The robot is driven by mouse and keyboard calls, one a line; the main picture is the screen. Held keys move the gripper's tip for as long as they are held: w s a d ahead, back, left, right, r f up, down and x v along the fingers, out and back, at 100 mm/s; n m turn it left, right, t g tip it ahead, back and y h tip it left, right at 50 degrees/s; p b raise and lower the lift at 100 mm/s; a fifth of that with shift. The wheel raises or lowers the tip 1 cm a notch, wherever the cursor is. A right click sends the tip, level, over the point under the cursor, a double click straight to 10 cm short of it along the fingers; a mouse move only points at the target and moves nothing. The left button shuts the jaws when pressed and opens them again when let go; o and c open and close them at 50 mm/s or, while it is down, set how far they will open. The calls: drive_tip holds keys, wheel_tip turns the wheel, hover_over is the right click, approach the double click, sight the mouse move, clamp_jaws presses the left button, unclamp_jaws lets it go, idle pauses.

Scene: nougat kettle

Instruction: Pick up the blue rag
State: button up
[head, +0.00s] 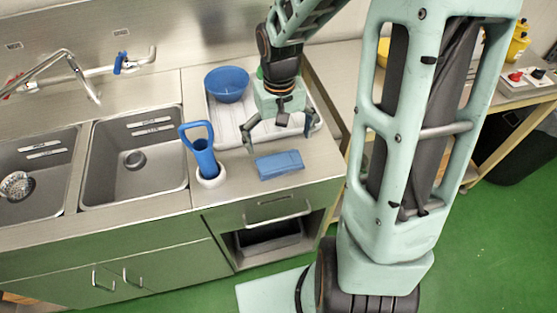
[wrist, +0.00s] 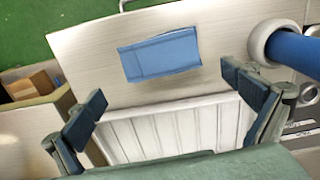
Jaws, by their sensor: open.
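The blue rag (head: 280,164) lies folded flat on the steel counter near its front edge, in front of the white drainboard. It also shows in the wrist view (wrist: 159,55) as a blue rectangle at the upper middle. My gripper (head: 279,145) is above the counter, pointing down, over the front part of the drainboard and just behind the rag. In the wrist view my gripper (wrist: 165,105) has its two fingers spread wide with nothing between them. The rag lies ahead of the fingertips, and its whole upper face is visible.
A blue brush or scoop (head: 203,155) stands in a white holder (head: 211,178) left of the rag; the holder (wrist: 268,42) is close to one finger in the wrist view. A blue bowl (head: 227,85) sits on the drainboard (head: 228,131). Sinks (head: 133,158) lie left.

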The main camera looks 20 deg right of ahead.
sight(279, 159)
drive_tip(key=shift+f, duration=3.25)
drive_tip(key=shift+c, duration=0.6)
drive_tip(key=c, duration=0.7)
drive_tip(key=shift+r, duration=0.1)
